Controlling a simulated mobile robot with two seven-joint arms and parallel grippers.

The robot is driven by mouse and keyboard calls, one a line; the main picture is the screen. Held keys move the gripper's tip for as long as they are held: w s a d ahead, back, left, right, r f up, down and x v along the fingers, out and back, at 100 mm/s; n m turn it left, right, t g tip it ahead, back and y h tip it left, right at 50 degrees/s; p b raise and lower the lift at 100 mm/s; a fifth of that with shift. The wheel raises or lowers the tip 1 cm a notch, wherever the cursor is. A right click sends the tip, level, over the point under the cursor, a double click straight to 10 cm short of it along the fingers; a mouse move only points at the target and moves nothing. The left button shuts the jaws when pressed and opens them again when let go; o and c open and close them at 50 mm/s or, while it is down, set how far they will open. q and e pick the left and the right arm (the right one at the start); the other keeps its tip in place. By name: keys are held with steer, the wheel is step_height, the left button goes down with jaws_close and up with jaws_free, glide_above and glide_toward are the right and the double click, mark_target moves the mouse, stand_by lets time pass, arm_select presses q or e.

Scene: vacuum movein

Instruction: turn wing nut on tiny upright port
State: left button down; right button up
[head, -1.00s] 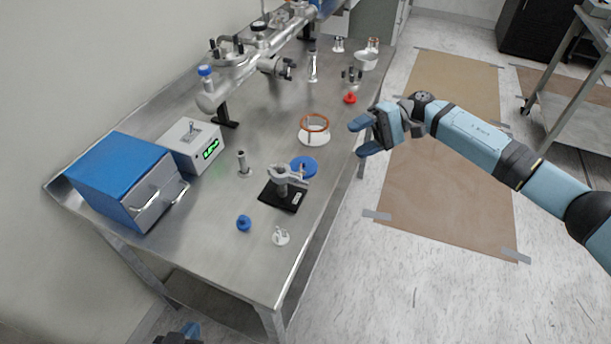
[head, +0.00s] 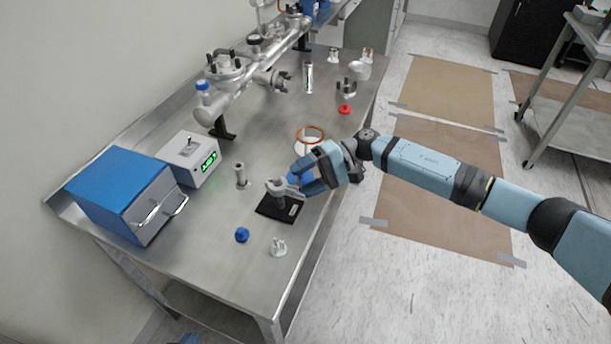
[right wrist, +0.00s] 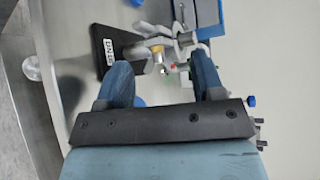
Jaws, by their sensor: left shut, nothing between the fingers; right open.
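The small upright port with its metal clamp (head: 278,190) stands on a black base plate (head: 268,208) near the table's front. In the right wrist view the clamp (right wrist: 160,50) and the labelled base plate (right wrist: 108,50) lie beyond the fingers. I cannot clearly pick out the wing nut among the clamp's metal parts. My right gripper (head: 298,184) is open, just to the right of the clamp. In the wrist view its two fingers (right wrist: 160,80) are spread, with the clamp showing between their tips; I cannot tell whether they touch it. My left gripper (head: 185,340) barely shows at the bottom edge, shut and empty.
A short metal post (head: 240,176) stands left of the clamp. A blue knob (head: 242,235) and a small white part (head: 279,247) lie in front. A grey box with a green display (head: 190,160) and a blue box (head: 120,190) stand left. The front table corner is clear.

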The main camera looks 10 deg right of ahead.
steer(key=c, duration=0.9)
steer(key=shift+f+m+h+b, duration=0.15)
steer(key=shift+m+h+b, duration=0.4)
steer(key=shift+b, duration=0.7)
steer(key=shift+c, duration=0.2)
steer(key=shift+a+m+h+b, duration=0.1)
steer(key=shift+m+h+b, duration=0.25)
steer(key=shift+h+b, duration=0.35)
steer(key=shift+w+a+r+m+g+h+b, duration=0.1)
steer(key=shift+r+m+g+h+b, duration=0.15)
steer(key=shift+m+g+h+b, duration=0.55)
steer(key=shift+r+h+b, duration=0.1)
steer(key=shift+h+b, duration=0.35)
steer(key=shift+b, duration=0.35)
arm_select(q)
steer(key=shift+w+d+f+m+t, duration=0.15)
steer(key=shift+f+t, duration=0.05)
steer(key=shift+f, duration=0.4)
steer(key=shift+w+d+f+m+t, duration=0.1)
steer(key=shift+d+f+m+t, duration=0.1)
steer(key=shift+f, duration=0.4)
arm_select(e)
steer(key=o, duration=0.9)
